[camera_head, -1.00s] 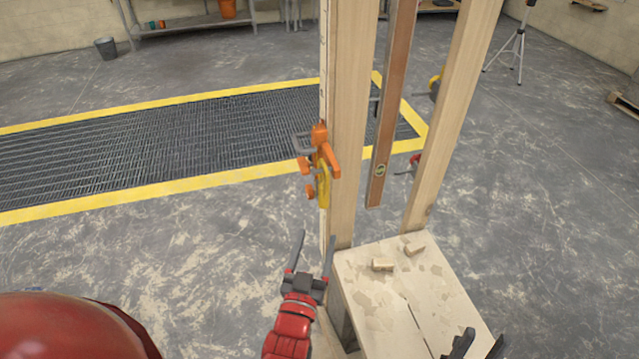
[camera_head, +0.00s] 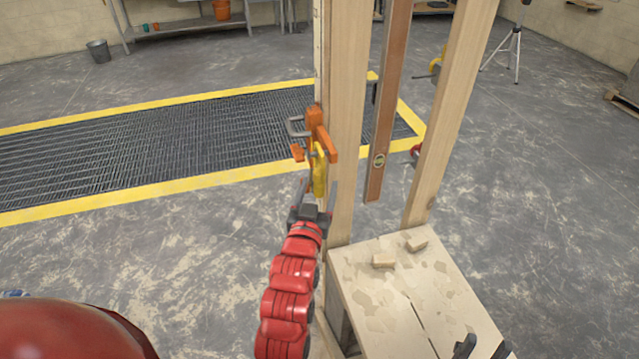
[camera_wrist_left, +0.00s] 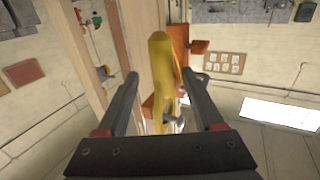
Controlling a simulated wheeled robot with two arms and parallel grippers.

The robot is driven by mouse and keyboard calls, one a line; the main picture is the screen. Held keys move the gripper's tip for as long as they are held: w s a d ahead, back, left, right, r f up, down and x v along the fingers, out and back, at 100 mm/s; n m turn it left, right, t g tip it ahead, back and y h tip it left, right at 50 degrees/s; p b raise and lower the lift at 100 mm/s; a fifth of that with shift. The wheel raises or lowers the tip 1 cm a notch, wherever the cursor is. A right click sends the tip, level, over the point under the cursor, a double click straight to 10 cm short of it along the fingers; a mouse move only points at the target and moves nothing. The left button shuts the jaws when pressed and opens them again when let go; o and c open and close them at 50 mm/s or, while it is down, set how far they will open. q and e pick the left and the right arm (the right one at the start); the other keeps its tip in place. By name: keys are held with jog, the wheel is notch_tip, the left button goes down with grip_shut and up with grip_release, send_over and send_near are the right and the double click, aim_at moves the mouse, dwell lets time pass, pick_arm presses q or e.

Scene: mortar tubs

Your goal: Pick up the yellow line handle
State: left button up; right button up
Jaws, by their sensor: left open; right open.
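The yellow line handle (camera_head: 320,172) hangs upright at the orange block fitting (camera_head: 317,130) on the left wooden post (camera_head: 345,120). In the left wrist view the yellow handle (camera_wrist_left: 161,70) stands between the fingers of my left gripper, with the orange fitting (camera_wrist_left: 181,45) behind it. My left gripper (camera_head: 318,192) is open, just below and around the handle's lower part; its fingers show apart in the wrist view (camera_wrist_left: 163,95). I cannot tell whether a finger touches the handle. My right gripper (camera_head: 480,347) is open and empty at the bottom edge, over the front of the platform.
A brown level (camera_head: 385,130) hangs between the left post and the right post (camera_head: 450,120). A yellow-edged floor grate (camera_head: 200,140) lies behind. The floor to the left is clear.

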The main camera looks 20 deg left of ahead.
aim_at(322, 175)
pick_arm(q)
jog(key=shift+w+a+f+p, duration=0.15)
jog(key=shift+w+p, duration=0.3)
jog(key=shift+w, duration=0.45)
jog(key=shift+w+a+p, duration=0.2)
jog(key=shift+w+p, duration=0.25)
jog(key=shift+w, duration=0.5)
jog(key=shift+w+a+f+p, duration=0.15)
jog(key=shift+w+p, duration=0.3)
jog(key=shift+w, duration=0.45)
grip_shut()
